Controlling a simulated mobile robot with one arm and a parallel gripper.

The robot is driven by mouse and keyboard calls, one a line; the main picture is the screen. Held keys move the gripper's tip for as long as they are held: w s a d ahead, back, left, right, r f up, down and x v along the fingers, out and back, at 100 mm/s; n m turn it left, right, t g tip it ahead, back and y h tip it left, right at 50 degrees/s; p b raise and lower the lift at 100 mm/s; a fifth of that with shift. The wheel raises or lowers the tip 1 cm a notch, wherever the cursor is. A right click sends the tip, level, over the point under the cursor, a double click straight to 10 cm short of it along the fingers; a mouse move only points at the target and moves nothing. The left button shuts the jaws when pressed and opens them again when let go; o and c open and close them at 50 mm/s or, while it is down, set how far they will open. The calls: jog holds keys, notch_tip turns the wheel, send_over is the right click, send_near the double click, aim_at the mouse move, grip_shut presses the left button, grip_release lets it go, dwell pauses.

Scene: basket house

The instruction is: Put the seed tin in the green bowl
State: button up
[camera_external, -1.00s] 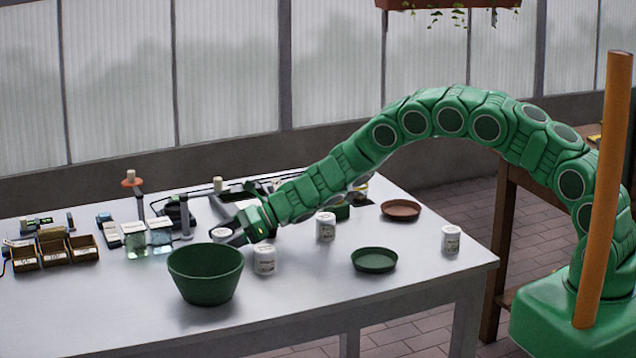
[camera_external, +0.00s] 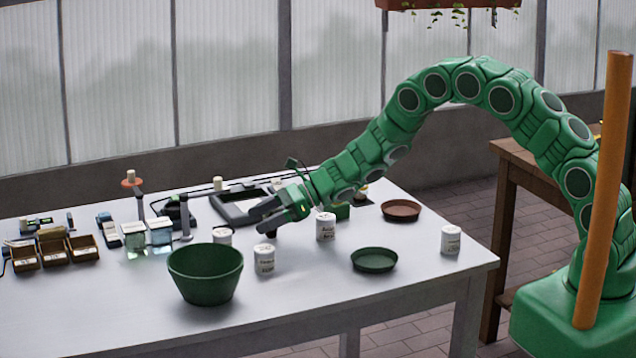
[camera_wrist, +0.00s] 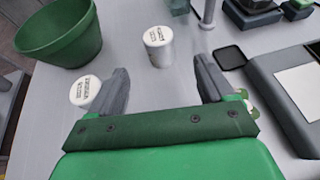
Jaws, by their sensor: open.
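Several similar white tins stand upright on the table; the lid print is too small to tell which is the seed tin. One tin (camera_external: 222,237) is just behind the green bowl (camera_external: 205,274); in the wrist view it (camera_wrist: 158,45) stands ahead, between the lines of my fingers. A second tin (camera_external: 264,261) is right of the bowl; in the wrist view it (camera_wrist: 84,93) is beside my left finger. A third tin (camera_external: 326,228) and a fourth (camera_external: 451,241) stand farther right. My gripper (camera_external: 257,222) is open and empty, above the table. The bowl also shows in the wrist view (camera_wrist: 68,42), apparently empty.
A green saucer (camera_external: 374,260) and a brown saucer (camera_external: 401,210) lie on the right. Wooden boxes (camera_external: 55,254), clear blocks and a small stand (camera_external: 186,222) are at left. A dark-framed tray (camera_external: 240,207) lies behind my gripper. The front table is clear.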

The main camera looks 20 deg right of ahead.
jog(key=shift+s+d+r, duration=0.15)
jog(key=shift+d, duration=0.3)
jog(key=shift+r, duration=0.1)
jog(key=s+d+r+n+g+h, duration=0.35)
jog(key=s+d+r+n, duration=0.65)
jog(key=s+d+r, duration=0.6)
jog(key=s+d+r+n+h, duration=0.2)
jog(key=s+d+n+h, duration=0.3)
jog(key=s+d, duration=0.9)
jog(key=s+d+r+n+h, duration=0.2)
jog(key=s+d+n+h, duration=0.2)
jog(key=s+d, duration=1.1)
jog(key=d, duration=0.8)
jog(key=shift+r+n+g+h, duration=0.35)
jog(key=shift+n, duration=0.05)
